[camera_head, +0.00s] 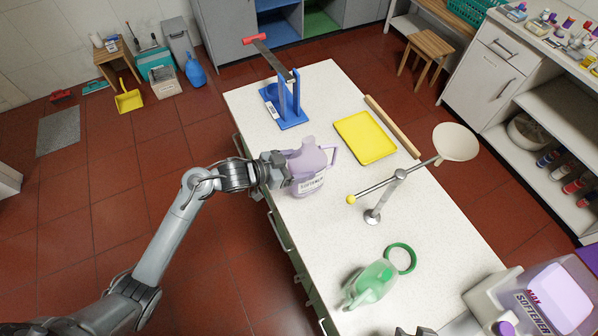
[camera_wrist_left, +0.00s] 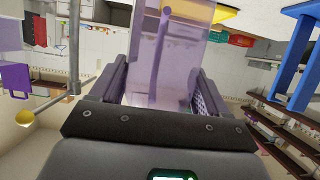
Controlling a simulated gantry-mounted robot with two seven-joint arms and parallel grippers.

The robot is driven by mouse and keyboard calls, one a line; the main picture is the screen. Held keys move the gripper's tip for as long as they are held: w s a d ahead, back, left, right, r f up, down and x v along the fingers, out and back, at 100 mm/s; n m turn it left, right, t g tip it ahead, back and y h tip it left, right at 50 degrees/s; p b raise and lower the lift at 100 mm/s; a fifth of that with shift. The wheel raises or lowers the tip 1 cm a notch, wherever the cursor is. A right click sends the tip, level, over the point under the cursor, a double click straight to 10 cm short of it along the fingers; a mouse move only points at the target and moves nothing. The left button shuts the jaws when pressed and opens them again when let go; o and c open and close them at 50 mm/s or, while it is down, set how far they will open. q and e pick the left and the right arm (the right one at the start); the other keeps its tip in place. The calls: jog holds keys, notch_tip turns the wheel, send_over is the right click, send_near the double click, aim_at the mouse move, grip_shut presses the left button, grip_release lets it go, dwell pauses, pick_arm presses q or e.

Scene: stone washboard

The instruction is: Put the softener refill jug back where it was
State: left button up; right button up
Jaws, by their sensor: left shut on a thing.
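The softener refill jug (camera_head: 308,172) is pale purple with a handle on its right and a label reading SOFTENER. It is upright over the left part of the white table, and I cannot tell whether its base touches the top. My left gripper (camera_head: 283,170) is shut on its left side. In the left wrist view the see-through purple jug (camera_wrist_left: 170,55) stands between the two fingers (camera_wrist_left: 160,95). At the bottom edge of the head view, a dark grey piece, perhaps my right gripper (camera_head: 414,331), barely shows.
The white table (camera_head: 440,225) holds a blue stand (camera_head: 287,105), a yellow tray (camera_head: 365,137), a wooden rod (camera_head: 392,126), a balance stand (camera_head: 374,215) with a cream bowl, a green bottle (camera_head: 372,283) and a green ring (camera_head: 401,258). A larger softener container (camera_head: 545,300) is at bottom right.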

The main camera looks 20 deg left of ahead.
pick_arm(q)
notch_tip(320, 180, down, 4)
jog(key=shift+r, duration=0.25)
jog(key=shift+f, duration=0.1)
jog(key=shift+f, duration=0.15)
jog(key=o, duration=1.8)
